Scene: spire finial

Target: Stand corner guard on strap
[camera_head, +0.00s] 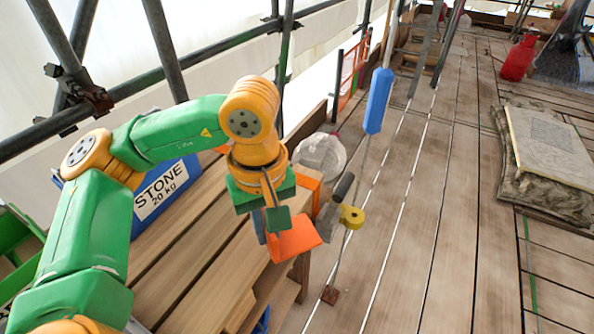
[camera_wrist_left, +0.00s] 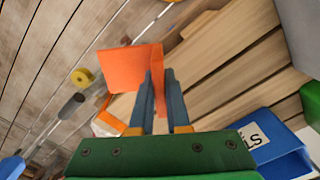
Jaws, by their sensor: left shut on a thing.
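An orange bent corner guard (camera_head: 294,240) is at the front right edge of the plank bench, and it also shows in the left wrist view (camera_wrist_left: 130,68). My left gripper (camera_head: 277,220) points down and is shut on the guard. My right gripper is not in view.
A second orange piece (camera_head: 310,186) is at the bench's far end. Scaffold tubes line the left. The deck (camera_head: 450,200) is clear at centre right.

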